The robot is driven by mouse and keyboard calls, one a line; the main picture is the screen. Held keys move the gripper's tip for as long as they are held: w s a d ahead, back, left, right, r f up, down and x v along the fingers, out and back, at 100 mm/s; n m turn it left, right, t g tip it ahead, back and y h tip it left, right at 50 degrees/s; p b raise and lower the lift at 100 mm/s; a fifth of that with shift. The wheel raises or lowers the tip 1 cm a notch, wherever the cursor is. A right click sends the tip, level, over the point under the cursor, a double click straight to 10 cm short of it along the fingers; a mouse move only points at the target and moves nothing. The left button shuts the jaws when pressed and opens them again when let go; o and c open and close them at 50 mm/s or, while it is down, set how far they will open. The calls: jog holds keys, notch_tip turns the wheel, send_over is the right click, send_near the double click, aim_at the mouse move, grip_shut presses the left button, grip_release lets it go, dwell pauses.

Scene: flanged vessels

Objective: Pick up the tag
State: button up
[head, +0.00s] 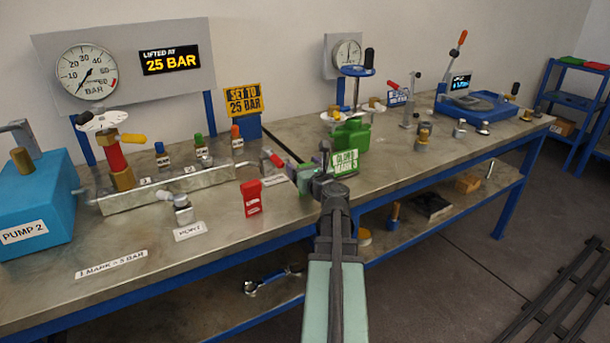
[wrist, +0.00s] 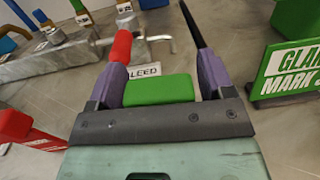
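My gripper (head: 322,165) is over the front edge of the bench, near its middle. In the wrist view its two fingers (wrist: 160,62) are spread apart. A plain green block (wrist: 160,89) shows between them, close to both; I cannot tell whether they touch it. In the head view a little of that green shows just left of my gripper (head: 305,180). A red tag-like piece with a white label (head: 251,198) stands on the bench to the left, and it shows at the left of the wrist view (wrist: 25,128). Which piece is the tag is not clear.
A green sign reading GLAND MARK 3 (head: 345,163) stands just right of my gripper. A red-handled bleed valve (wrist: 121,46) is close to the left finger. A metal manifold (head: 170,187) and blue PUMP 2 (head: 34,205) are left.

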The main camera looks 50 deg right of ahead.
jog(key=c, duration=0.7)
jog(key=shift+c, duration=0.2)
notch_tip(320, 180, up, 20)
jog(key=p, duration=2)
